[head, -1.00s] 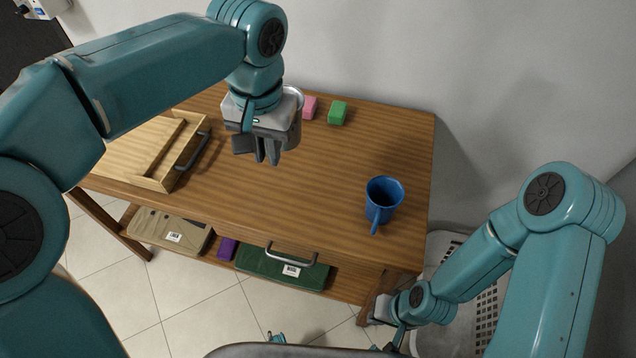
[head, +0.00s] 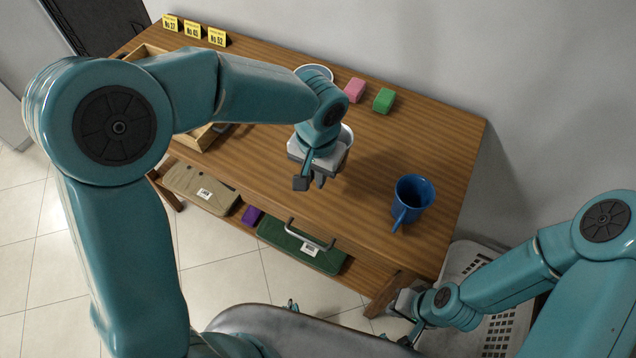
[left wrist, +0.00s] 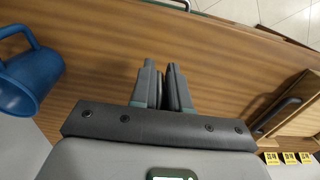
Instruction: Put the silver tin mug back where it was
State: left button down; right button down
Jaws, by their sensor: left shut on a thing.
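In the left wrist view the gripper fingers (left wrist: 164,88) are nearly together and the mug cannot be made out. The height of the mug above the tabletop is hard to tell. My right gripper (head: 405,318) is low beside the table's front right corner, too small to read.
A blue mug (head: 412,192) stands at the right. A pink block (head: 354,90), a green block (head: 384,100) and a pale round rim (head: 314,71) are at the back. A wooden box (head: 200,138) and number cards (head: 192,30) are at the left. A basket (head: 500,330) stands right.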

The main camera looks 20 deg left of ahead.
pick_arm(q)
notch_tip(320, 180, down, 4)
jog(key=shift+s+f, duration=0.1)
jog(key=shift+f, duration=0.1)
jog(key=shift+w+f, duration=0.2)
jog(key=shift+s+a, duration=0.1)
jog(key=shift+f, duration=0.15)
jog(key=c, duration=1.2)
grip_release()
jog(key=shift+o, duration=0.5)
